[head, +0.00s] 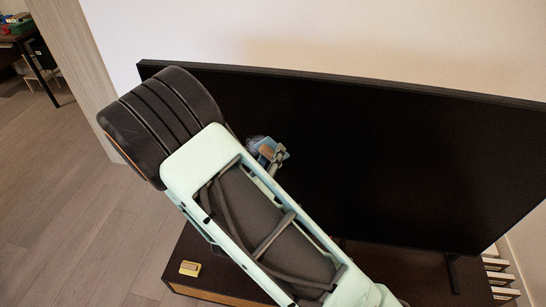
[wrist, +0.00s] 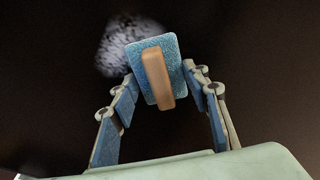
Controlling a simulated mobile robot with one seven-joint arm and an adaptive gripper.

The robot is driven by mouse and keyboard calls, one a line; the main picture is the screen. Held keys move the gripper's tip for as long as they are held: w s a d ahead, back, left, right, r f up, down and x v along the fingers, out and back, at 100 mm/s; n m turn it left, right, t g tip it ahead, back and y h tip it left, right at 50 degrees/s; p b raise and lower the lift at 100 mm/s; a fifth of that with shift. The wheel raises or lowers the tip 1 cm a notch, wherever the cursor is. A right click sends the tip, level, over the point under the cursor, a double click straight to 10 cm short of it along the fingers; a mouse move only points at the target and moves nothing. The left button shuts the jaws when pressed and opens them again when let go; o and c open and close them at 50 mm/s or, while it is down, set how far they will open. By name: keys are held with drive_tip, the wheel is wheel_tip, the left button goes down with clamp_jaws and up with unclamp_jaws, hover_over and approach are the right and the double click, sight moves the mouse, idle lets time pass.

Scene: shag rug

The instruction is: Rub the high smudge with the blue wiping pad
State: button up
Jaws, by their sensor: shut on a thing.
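My gripper (wrist: 160,80) is shut on the blue wiping pad (wrist: 172,48), with a fingertip at each side of it. The pad has a tan handle (wrist: 156,75) facing the wrist camera. The high smudge (wrist: 125,35) is a pale grey, mottled patch on the dark screen; the pad overlaps its right and lower part in the wrist view. In the head view my gripper (head: 268,156) and the pad (head: 281,153) are small, in front of the television's left part, with a bit of the smudge (head: 254,142) beside them. I cannot tell whether the pad touches the screen.
The large black television (head: 400,160) stands on a dark low cabinet (head: 215,275). A small yellow block (head: 190,268) lies on the cabinet's left end. White book-like items (head: 500,275) stand at the lower right. Wooden floor (head: 70,220) is open at the left.

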sight(250, 146)
drive_tip(key=shift+w+a+r, duration=0.1)
drive_tip(key=shift+w+a, duration=0.1)
drive_tip(key=shift+a, duration=0.95)
drive_tip(key=shift+w+a+f, duration=0.1)
drive_tip(key=shift+w+a, duration=0.05)
drive_tip(key=shift+a, duration=1)
drive_tip(key=shift+w+a+r, duration=0.1)
drive_tip(key=shift+w+a, duration=0.1)
drive_tip(key=shift+a, duration=0.95)
drive_tip(key=shift+r+p, duration=0.15)
drive_tip(key=shift+p, duration=0.2)
drive_tip(key=shift+r, duration=0.1)
drive_tip(key=shift+s+d, duration=0.25)
drive_tip(key=shift+d, duration=0.8)
drive_tip(key=shift+s+d, duration=0.2)
drive_tip(key=shift+d, duration=0.85)
drive_tip(key=shift+s+d+p, duration=0.1)
drive_tip(key=shift+d+p, duration=0.25)
drive_tip(key=shift+d, duration=1.5)
drive_tip(key=shift+s+d, duration=0.1)
drive_tip(key=shift+w+a+p, duration=0.1)
drive_tip(key=shift+w+a, duration=0.1)
drive_tip(key=shift+a, duration=1.15)
drive_tip(key=shift+w+a+p, duration=0.15)
drive_tip(key=shift+w+a, duration=0.1)
drive_tip(key=shift+a, duration=1.1)
drive_tip(key=shift+w+a+p, duration=0.1)
drive_tip(key=shift+w+a, duration=0.1)
drive_tip(key=shift+a, duration=1.15)
drive_tip(key=shift+s, duration=0.15)
